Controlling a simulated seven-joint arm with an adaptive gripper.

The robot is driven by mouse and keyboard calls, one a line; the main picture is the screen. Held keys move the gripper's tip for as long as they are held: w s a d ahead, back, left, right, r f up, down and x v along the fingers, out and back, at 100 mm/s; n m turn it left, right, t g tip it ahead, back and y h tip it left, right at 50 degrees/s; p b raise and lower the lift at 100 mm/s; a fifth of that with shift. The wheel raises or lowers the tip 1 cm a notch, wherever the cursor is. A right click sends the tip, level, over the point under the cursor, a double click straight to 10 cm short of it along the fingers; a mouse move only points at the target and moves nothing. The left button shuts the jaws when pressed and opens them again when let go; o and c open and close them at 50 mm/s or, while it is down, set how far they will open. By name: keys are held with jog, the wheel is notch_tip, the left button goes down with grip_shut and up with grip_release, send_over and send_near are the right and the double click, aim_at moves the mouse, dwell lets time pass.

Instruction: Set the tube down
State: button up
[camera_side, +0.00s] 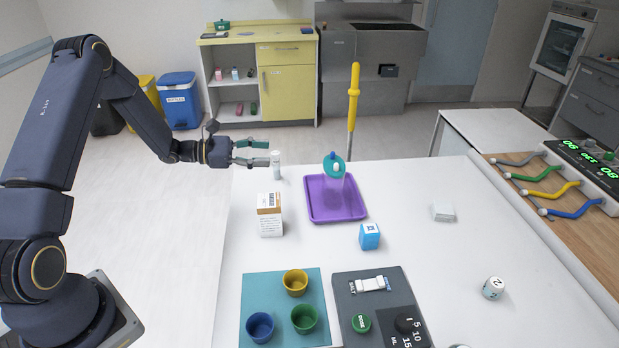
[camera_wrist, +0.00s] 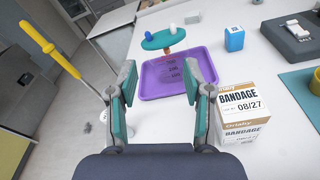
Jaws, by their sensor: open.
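A slim white tube (camera_side: 276,168) stands upright near the far left corner of the white table (camera_side: 400,195) in the side view. My gripper (camera_side: 270,152) is level beside it, with two teal-tipped fingers spread apart. The lower fingertip is close to the tube; I cannot tell if they touch. In the wrist view my gripper (camera_wrist: 162,75) is open, with nothing visible held between the fingers.
A purple tray (camera_side: 353,212) right of the tube bears a clear vessel with a teal top (camera_side: 334,167). A bandage box (camera_side: 270,215) stands nearer the front, with a blue box (camera_side: 369,236) to its right. A yellow-handled pole (camera_side: 353,95) rises behind the table.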

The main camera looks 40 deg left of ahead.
jog(key=s+d+r+m+g+y, duration=0.2)
jog(key=s+d+r+m+g, duration=0.85)
jog(key=s+d+m, duration=0.3)
jog(key=s+a+r+m+t+y, duration=0.2)
jog(key=s+m+y, duration=0.2)
jog(key=s, duration=0.4)
jog(key=s+a+r+m+t+y, duration=0.2)
jog(key=s+m+y, duration=0.3)
jog(key=s, duration=0.3)
jog(key=shift+r+m, duration=0.75)
jog(key=shift+m, duration=0.1)
jog(key=shift+w, duration=0.1)
